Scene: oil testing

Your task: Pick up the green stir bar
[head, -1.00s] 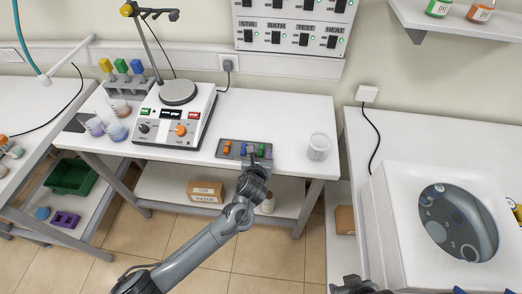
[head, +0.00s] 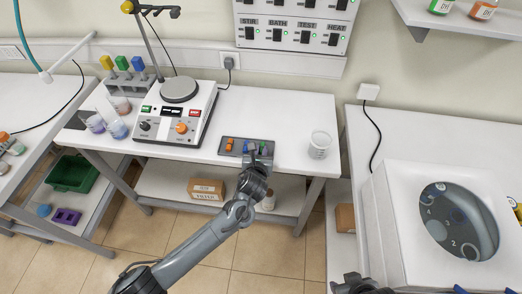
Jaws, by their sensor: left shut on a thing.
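A small dark tray (head: 240,155) lies near the front edge of the middle bench. An orange stir bar (head: 229,145) lies in its left part and a blue stir bar (head: 250,146) is right of the middle. The green stir bar (head: 263,149) shows as a small patch at the right, partly hidden by my gripper. My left gripper (head: 257,156) is at the right part of the tray, pointing down, and is shut on the green stir bar. I cannot tell if the bar is off the tray. My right gripper (head: 359,284) shows only in part at the bottom edge; its fingertips are not clear.
A stirrer hotplate (head: 177,115) stands left of the tray, with a rod stand behind it. A glass beaker (head: 319,145) stands close on the right. Flasks (head: 107,124) and a rack of coloured bottles are at the left. A white machine (head: 398,230) sits on the right bench.

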